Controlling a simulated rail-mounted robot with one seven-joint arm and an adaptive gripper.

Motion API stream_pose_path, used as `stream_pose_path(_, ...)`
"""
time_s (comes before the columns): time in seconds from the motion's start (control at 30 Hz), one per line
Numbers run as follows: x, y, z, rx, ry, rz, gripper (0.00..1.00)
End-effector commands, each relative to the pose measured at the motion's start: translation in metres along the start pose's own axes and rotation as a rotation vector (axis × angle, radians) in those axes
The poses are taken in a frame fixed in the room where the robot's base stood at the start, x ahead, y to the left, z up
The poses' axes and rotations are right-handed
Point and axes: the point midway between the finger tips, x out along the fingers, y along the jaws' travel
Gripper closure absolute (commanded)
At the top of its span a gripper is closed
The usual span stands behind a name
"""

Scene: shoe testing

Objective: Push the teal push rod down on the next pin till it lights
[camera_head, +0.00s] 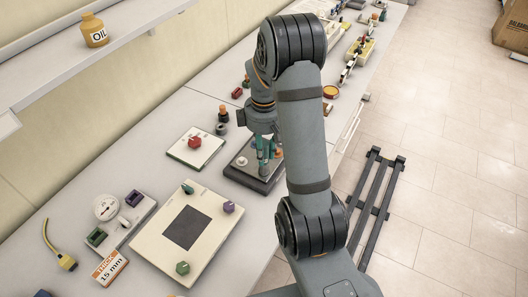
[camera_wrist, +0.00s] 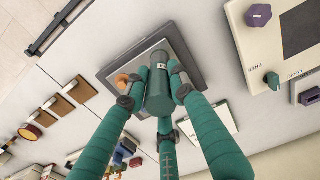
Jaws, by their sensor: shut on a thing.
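My gripper (camera_head: 264,150) is over a dark test board (camera_head: 246,180) on the bench. A pale round pin (camera_head: 241,161) stands clear of the gripper at the board's left. In the wrist view an orange-brown pin (camera_wrist: 122,80) shows beside a finger on the board (camera_wrist: 180,42). I cannot tell whether the rod touches a pin.
A white board with a red knob (camera_head: 195,142) lies left of the dark board. A larger cream panel (camera_head: 160,235) with coloured knobs is in front. Small orange-topped and dark pieces (camera_head: 222,120) stand behind. My arm hides the bench's right side there.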

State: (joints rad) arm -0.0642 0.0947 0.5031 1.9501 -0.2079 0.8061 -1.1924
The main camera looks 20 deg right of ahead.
Motion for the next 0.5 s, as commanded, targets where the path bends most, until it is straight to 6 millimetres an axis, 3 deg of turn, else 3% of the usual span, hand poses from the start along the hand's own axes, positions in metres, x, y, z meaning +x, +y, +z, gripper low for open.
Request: stream_pose_path(0.5,-0.0046,-0.0016,0.001,0.0,-0.003,-0.005,1.0)
